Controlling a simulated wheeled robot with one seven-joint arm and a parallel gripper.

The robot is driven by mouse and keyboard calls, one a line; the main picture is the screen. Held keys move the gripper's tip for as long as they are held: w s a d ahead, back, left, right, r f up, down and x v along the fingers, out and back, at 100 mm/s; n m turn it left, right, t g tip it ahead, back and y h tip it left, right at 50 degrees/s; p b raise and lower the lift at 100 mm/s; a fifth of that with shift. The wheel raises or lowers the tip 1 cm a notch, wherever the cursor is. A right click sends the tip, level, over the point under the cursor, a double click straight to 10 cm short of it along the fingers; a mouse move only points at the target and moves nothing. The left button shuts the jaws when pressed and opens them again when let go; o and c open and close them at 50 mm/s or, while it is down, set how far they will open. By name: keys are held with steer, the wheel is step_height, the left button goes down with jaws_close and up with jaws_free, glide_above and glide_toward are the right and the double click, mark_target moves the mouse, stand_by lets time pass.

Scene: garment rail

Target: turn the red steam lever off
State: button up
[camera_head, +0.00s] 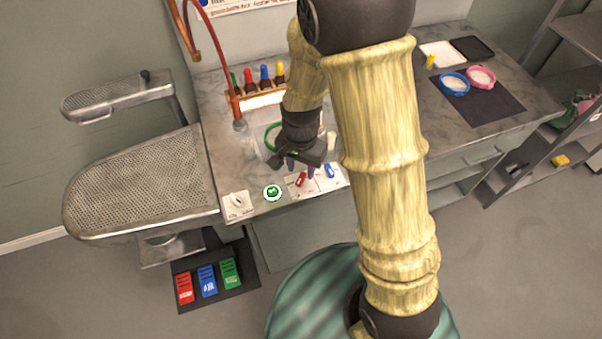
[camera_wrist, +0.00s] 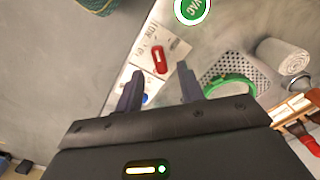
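The red steam lever (camera_head: 300,180) is a small red handle on a white plate at the front edge of the worktop. In the wrist view the red lever (camera_wrist: 159,59) lies just ahead of the fingertips, roughly between their lines. Small lettering shows beside it, but I cannot tell which setting it is at. My gripper (camera_head: 298,168) is above the worktop, close behind the red lever. In the wrist view my gripper (camera_wrist: 160,75) is open, its two dark fingers apart, with nothing held.
A blue lever (camera_head: 329,170) is right of the red one; a green button (camera_head: 272,192) and a white dial (camera_head: 239,203) are left. A green ring (camera_wrist: 230,88) lies near one finger. A bottle rack (camera_head: 258,98) stands behind; an ironing board (camera_head: 140,185) is left.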

mark_target(301, 177)
steer(key=shift+f, duration=1.8)
jaws_close()
steer(key=shift+n, duration=0.3)
steer(key=n, duration=0.4)
steer(key=shift+n+p, duration=0.45)
steer(key=shift+n, duration=1.75)
